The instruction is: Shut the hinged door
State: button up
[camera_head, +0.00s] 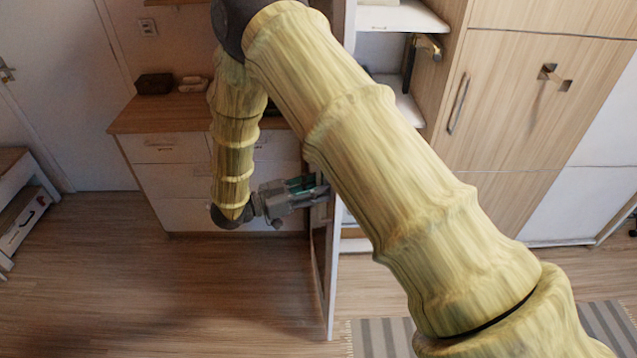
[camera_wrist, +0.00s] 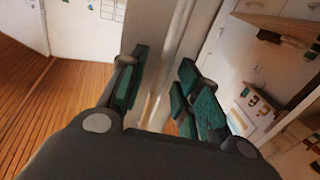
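The hinged door (camera_head: 331,265) stands open in the head view, seen nearly edge-on as a tall narrow panel in front of an open shelf cabinet (camera_head: 402,18). My arm hides much of its upper part and the hinge side. My gripper (camera_head: 312,188) is at the left side of the door, its fingers pointing right at the panel. In the wrist view my gripper (camera_wrist: 165,88) is open, with dark green finger pads apart. The pale door panel (camera_wrist: 178,45) runs up between and beyond the fingers. I cannot tell whether either finger touches it.
A wooden-topped drawer unit (camera_head: 165,183) stands behind my gripper, with a dark box (camera_head: 154,83) on top. Closed wooden cabinet fronts (camera_head: 520,95) with handles are at the right. A striped rug (camera_head: 385,338) lies at the lower right. The wooden floor (camera_head: 150,285) at the left is clear.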

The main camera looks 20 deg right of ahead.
jog(key=shift+d, duration=0.25)
grip_shut()
jog(key=shift+d, duration=0.15)
